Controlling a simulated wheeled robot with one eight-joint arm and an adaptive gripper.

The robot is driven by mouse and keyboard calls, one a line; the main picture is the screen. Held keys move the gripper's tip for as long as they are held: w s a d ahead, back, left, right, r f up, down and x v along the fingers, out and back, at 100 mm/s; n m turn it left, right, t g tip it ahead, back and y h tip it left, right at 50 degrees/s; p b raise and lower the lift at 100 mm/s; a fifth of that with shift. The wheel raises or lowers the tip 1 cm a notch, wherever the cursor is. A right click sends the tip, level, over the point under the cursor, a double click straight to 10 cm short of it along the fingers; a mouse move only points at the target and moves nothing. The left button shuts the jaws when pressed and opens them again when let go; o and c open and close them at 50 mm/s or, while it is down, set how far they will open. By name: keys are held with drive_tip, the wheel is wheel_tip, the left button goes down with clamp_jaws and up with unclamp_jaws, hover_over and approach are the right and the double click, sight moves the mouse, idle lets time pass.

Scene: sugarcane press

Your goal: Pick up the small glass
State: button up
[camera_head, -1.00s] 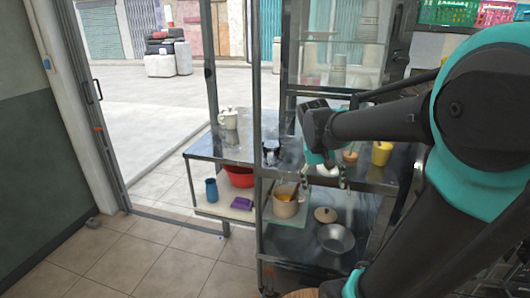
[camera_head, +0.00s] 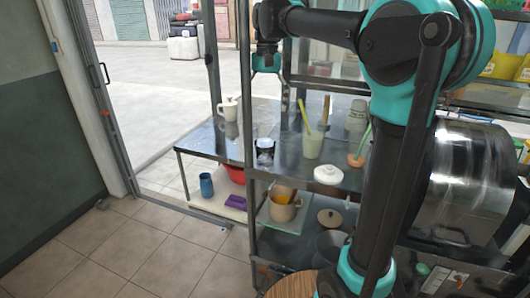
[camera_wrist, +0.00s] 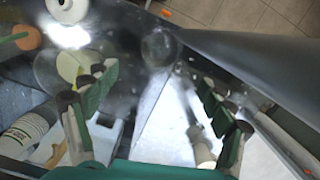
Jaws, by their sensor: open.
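The small glass (camera_head: 264,148) appears to be the short clear vessel near the left end of the metal shelf in the head view. In the wrist view, a faint clear round glass (camera_wrist: 158,47) shows beyond and between the fingertips; its outline is hard to make out. My gripper (camera_wrist: 150,82) is open, with its two green-padded fingers spread and nothing between them. In the head view, my gripper (camera_head: 284,98) is partly hidden by a post and hangs above the shelf, apart from the glass.
A pale green cup (camera_head: 312,143) with a stick stands right of the glass. A white jug (camera_head: 228,109) stands at left. A dark upright post (camera_head: 247,80) runs close to my gripper. A bottle (camera_wrist: 28,130) shows in the wrist view.

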sight(265, 150)
drive_tip(key=f, duration=0.5)
drive_tip(key=s+f, duration=0.1)
drive_tip(key=f, duration=0.9)
drive_tip(key=shift+s+a+f, duration=0.1)
drive_tip(key=shift+s+f, duration=0.25)
drive_tip(key=shift+c, duration=0.3)
drive_tip(key=c, duration=1.2)
